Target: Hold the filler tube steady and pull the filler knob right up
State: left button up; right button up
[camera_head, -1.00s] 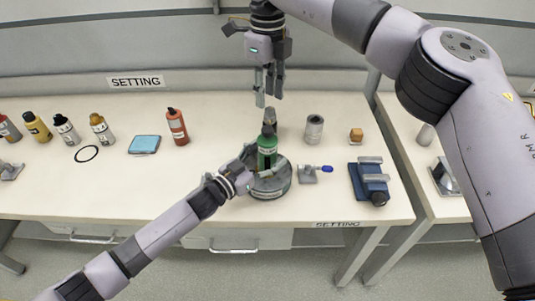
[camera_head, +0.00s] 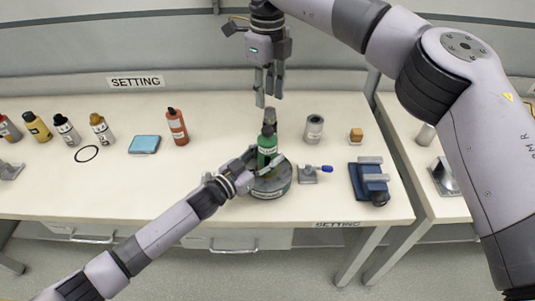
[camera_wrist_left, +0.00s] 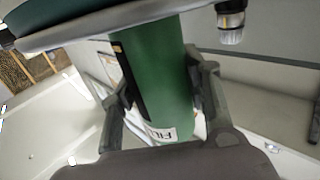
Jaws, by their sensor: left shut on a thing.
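The green filler tube (camera_head: 267,152) stands upright on a round grey base (camera_head: 272,188), near the table's front edge. Its dark knob (camera_head: 268,130) sits on top, and a grey piece shows just above or behind it. My left gripper (camera_head: 250,172) is shut on the tube from the left, low on its body. In the left wrist view its fingers lie on both sides of the green tube (camera_wrist_left: 160,75), which has a white label. My right gripper (camera_head: 269,98) points down above the knob, with its fingers apart and nothing between them.
A red bottle (camera_head: 177,127), a blue pad (camera_head: 144,145), a black ring (camera_head: 86,154) and several bottles stand to the left. A grey cylinder (camera_head: 314,130), an orange block (camera_head: 356,135), a blue-tipped fitting (camera_head: 308,174) and a blue device (camera_head: 368,184) are to the right.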

aim_at(268, 127)
jog(key=shift+o, duration=0.7)
jog(key=shift+f, duration=0.1)
jog(key=shift+o, duration=0.8)
jog(key=s+a+f+n+g+y, duration=0.2)
jog(key=s+a+f+y, duration=0.1)
jog(key=a+f+y, duration=0.2)
jog(key=shift+f+n+y, duration=0.4)
jog(key=shift+f+y, duration=0.05)
jog(key=shift+y, duration=0.25)
jog(key=d+t+y, duration=0.1)
jog(key=d+y, duration=0.1)
jog(key=w+d+t+y, duration=0.1)
jog(key=d+y, duration=0.1)
jog(key=y, duration=0.1)
jog(key=w+d+t+y, duration=0.1)
jog(key=d+y, duration=0.1)
jog(key=shift+d+r+y, duration=0.15)
jog(key=shift+d+y, duration=0.15)
jog(key=shift+y, duration=0.1)
jog(key=s+d+f+t+y, duration=0.2)
jog(key=s+d+f+t, duration=0.25)
jog(key=d+t, duration=0.35)
jog(key=shift+m+g, duration=0.4)
jog(key=x, duration=0.7)
jog(key=f+x, duration=0.1)
jog(key=x, duration=0.3)
jog(key=shift+w+d, duration=0.1)
jog(key=shift+w, duration=0.15)
grip_shut()
